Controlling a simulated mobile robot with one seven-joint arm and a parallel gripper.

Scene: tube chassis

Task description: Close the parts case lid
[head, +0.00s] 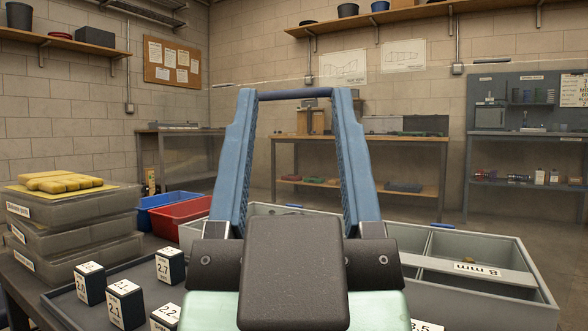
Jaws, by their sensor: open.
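The parts case (538,279) is a grey compartmented box at the lower right, with a strip marked "8 mm". It runs left behind my gripper, which hides its middle. A faint clear panel, seemingly its lid, stands raised behind; only a thin pale edge line (405,77) shows across the wall. My gripper (295,98) fills the centre, its two blue fingers pointing up and spread wide. A dark blue bar spans between the fingertips; I cannot tell whether it touches them or belongs to the lid.
A dark tray (62,302) with several numbered blocks (125,303) lies at the lower left. Stacked grey cases (75,231) with yellow pieces on top stand beside it. Red (181,217) and blue (157,212) bins sit behind. Benches and shelves stand farther back.

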